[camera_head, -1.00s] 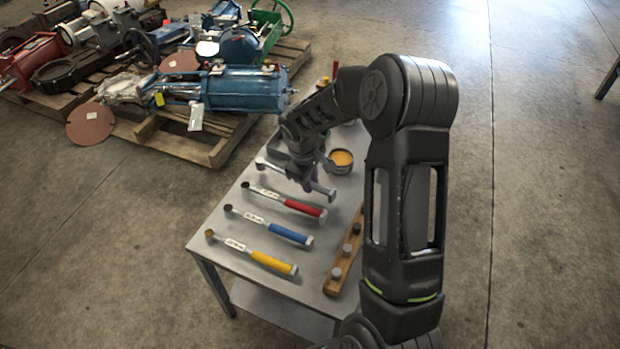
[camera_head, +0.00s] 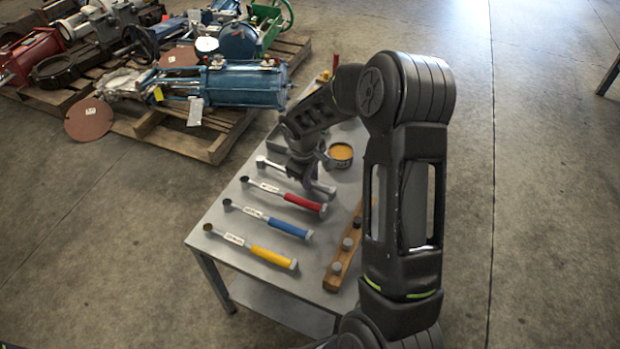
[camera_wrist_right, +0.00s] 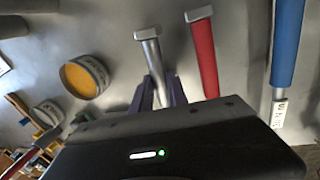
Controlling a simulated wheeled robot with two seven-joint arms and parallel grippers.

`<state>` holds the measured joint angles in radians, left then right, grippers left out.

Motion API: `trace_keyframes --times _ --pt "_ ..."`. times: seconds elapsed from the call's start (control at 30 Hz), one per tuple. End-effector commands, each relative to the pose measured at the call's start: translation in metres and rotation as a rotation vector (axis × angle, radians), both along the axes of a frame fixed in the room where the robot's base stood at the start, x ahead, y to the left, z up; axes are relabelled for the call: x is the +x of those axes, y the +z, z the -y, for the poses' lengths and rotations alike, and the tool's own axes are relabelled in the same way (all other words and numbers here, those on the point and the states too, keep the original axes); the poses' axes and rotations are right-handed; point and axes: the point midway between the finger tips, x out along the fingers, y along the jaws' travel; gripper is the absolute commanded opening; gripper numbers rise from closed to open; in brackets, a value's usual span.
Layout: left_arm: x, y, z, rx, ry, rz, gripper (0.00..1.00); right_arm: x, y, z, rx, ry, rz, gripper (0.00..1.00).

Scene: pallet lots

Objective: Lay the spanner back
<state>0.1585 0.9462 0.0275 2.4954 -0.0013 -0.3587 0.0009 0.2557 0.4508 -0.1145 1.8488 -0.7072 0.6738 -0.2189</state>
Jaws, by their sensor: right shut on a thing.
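The spanner with the grey handle (camera_wrist_right: 152,52) lies in my right gripper (camera_wrist_right: 160,92), whose fingers are on either side of it in the wrist view. In the head view my right gripper (camera_head: 307,183) is over the far part of the table, and the spanner's head end (camera_head: 264,162) sticks out to its left. The gripper hides the spanner's middle. I cannot tell whether the spanner touches the tabletop (camera_head: 230,247). It is roughly parallel to the spanner with the red handle (camera_head: 304,202) in front of it. My left gripper is out of view.
Spanners with blue (camera_head: 287,229) and yellow (camera_head: 272,257) handles lie nearer on the table. A wooden strip (camera_head: 336,277) with round knobs lies at the right. A round tin (camera_head: 341,152) with orange contents stands behind the gripper. A loaded pallet (camera_head: 214,148) is at the back left.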

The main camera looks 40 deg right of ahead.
Motion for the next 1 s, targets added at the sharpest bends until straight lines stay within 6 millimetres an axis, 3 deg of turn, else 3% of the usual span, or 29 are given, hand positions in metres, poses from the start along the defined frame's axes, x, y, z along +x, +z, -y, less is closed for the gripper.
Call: trace_keyframes --times 0.23,0.27,0.53,0.83,1.0 --pt "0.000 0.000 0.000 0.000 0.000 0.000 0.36 0.001 0.000 0.000 0.000 0.000 0.002 0.00" --pt "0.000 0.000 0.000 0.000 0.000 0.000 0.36 0.001 0.000 0.000 0.000 0.000 0.002 0.22" --pt "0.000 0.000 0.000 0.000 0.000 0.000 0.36 0.000 0.000 0.000 0.000 0.000 0.001 0.44" --pt "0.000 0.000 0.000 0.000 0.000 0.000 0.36 0.000 0.001 0.000 0.000 0.000 0.000 0.45" --pt "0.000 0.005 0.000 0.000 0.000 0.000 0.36 0.000 0.016 -0.003 0.000 0.002 0.003 0.45"
